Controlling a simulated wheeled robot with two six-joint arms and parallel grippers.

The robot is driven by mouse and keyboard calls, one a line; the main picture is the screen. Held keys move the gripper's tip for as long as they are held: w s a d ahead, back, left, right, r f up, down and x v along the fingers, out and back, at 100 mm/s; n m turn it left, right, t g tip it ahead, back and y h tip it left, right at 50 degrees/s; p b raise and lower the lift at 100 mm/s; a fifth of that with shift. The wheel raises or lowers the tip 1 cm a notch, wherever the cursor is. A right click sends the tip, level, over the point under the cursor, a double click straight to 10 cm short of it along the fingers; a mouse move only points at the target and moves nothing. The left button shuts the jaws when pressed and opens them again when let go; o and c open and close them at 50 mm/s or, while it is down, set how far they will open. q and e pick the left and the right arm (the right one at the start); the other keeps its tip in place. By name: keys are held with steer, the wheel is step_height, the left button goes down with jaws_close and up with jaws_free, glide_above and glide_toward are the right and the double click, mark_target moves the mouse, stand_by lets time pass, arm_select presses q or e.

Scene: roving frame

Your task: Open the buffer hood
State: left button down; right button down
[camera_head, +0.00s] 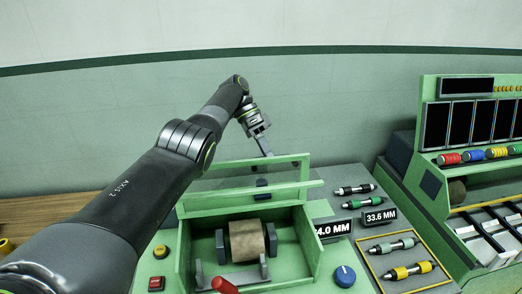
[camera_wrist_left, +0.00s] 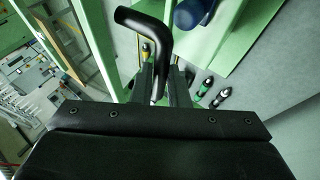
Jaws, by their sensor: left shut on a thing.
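The buffer hood (camera_head: 305,172) is a green frame with a clear pane. It stands raised and tilted at the back of the green machine box. The box is open beneath it, and a brown roller (camera_head: 247,241) shows inside. My left gripper (camera_head: 263,150) is at the hood's top edge. In the left wrist view my left gripper (camera_wrist_left: 160,85) is shut on a black bent handle (camera_wrist_left: 148,22), which rises between its fingers. Where the handle meets the hood is hidden. My right gripper is in neither view.
A red-knobbed lever (camera_head: 224,285) and a blue knob (camera_head: 345,275) are at the box's front. Several spindles and two readouts (camera_head: 376,217) lie to its right. A green rack (camera_head: 430,150) with dark panels stands at the far right. The wall behind is bare.

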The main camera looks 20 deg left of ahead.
arm_select(q)
steer(key=shift+s+f, duration=0.15)
steer(key=shift+f, duration=0.45)
steer(key=c, duration=1.5)
jaws_free()
steer(key=shift+o, duration=0.5)
steer(key=shift+w+a, duration=0.1)
steer(key=shift+w, duration=0.3)
